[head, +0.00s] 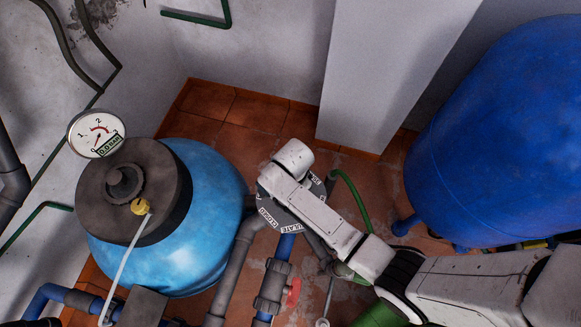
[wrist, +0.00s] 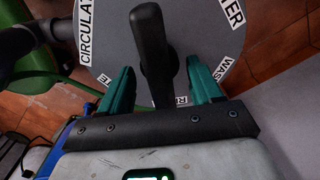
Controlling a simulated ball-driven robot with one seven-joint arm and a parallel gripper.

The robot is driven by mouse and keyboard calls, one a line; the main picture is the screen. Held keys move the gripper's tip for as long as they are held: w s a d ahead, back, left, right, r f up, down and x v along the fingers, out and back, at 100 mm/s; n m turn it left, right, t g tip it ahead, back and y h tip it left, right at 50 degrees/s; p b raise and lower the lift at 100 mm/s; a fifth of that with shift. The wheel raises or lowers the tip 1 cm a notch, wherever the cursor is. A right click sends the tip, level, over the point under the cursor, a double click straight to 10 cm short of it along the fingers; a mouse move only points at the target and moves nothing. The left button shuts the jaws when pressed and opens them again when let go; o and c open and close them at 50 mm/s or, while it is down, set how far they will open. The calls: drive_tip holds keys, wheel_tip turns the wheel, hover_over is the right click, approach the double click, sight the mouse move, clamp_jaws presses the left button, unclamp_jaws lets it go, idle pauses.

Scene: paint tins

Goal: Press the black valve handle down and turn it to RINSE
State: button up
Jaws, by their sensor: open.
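The black valve handle (wrist: 152,45) stands up the middle of the wrist view, over a round grey dial plate (wrist: 190,20) with white labels. CIRCULATE shows at left, a label ending in TER and WASTE at right. A label starting with R is mostly hidden behind the gripper. My gripper (wrist: 160,68) is open, with one teal finger on each side of the handle and visible gaps between. I cannot tell which label the handle points to. In the head view my arm covers the handle, and only the rim of the dial plate (head: 311,186) shows.
A light-blue tank (head: 215,200) with a dark lid and a pressure gauge (head: 96,133) stands left of the valve. A large dark-blue tank (head: 500,130) stands right. Pipes, a red tap handle (head: 293,292) and a green hose (head: 357,200) crowd the valve. A white pillar (head: 385,60) stands behind.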

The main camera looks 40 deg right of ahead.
drive_tip(key=shift+r, duration=0.1)
wheel_tip(320, 180, up, 7)
drive_tip(key=p, duration=0.7)
drive_tip(key=shift+p, duration=0.3)
